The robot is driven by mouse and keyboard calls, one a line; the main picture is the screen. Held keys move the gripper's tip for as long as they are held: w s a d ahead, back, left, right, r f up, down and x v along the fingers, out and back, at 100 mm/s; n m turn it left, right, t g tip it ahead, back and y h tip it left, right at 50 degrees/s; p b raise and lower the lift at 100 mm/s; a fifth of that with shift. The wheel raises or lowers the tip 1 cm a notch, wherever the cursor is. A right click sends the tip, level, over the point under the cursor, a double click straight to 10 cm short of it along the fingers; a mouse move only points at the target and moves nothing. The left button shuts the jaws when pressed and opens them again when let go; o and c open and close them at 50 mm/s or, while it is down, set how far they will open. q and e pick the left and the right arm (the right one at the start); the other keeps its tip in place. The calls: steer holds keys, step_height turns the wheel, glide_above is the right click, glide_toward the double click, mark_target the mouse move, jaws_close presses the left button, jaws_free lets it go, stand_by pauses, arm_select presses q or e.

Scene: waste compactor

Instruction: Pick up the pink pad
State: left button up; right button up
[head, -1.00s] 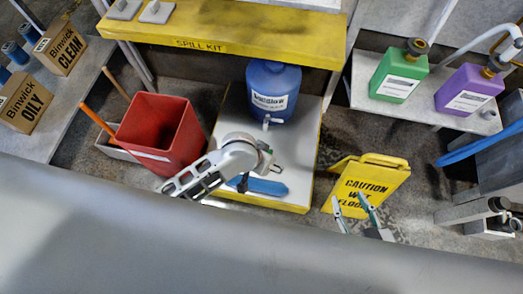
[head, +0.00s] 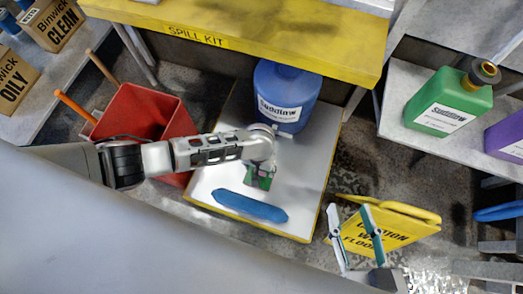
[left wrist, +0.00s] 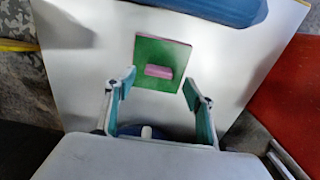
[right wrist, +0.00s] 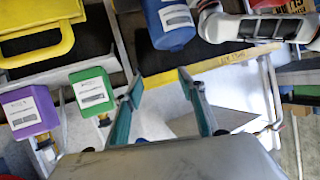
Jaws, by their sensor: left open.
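The pad is a green square with a pink edge and a small pink block on it. It lies on the white top of the yellow-edged platform (head: 305,195). In the left wrist view the pad's pink block (left wrist: 158,71) sits just beyond and between the fingertips. In the head view the pad (head: 262,182) is partly hidden under my left gripper (head: 262,165). The left gripper (left wrist: 160,84) is open and empty, pointing down over the pad. My right gripper (head: 352,212) is open and empty beside the yellow caution sign; its open fingers also show in the right wrist view (right wrist: 153,92).
A blue elongated object (head: 250,206) lies in front of the pad. A blue drum (head: 284,95) stands behind it. A red bin (head: 148,112) is at the left. The caution sign (head: 380,235) stands at the right. The yellow spill kit shelf (head: 240,35) overhangs behind.

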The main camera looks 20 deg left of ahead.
mark_target(260, 172)
arm_select(q)
steer(key=f+b, duration=0.1)
steer(key=f, duration=0.1)
steer(key=f+b, duration=0.1)
steer(key=f, duration=0.1)
steer(key=shift+s, duration=0.4)
steer(key=shift+w+f+b, duration=0.25)
steer(key=shift+f+b, duration=0.2)
steer(key=shift+b, duration=0.15)
steer(key=shift+w+d+r, duration=0.1)
steer(key=shift+w+r, duration=0.05)
steer(key=shift+w, duration=0.1)
steer(key=c, duration=1.3)
arm_select(e)
steer(key=a+m, duration=0.1)
steer(key=s+a+f+m, duration=0.1)
steer(key=a, duration=0.1)
steer(key=a+m+y, duration=0.1)
steer(key=m, duration=0.1)
steer(key=shift+s+a+f, duration=0.15)
steer(key=shift+s+a, duration=0.2)
steer(key=shift+s, duration=0.05)
arm_select(q)
steer(key=shift+r, duration=0.1)
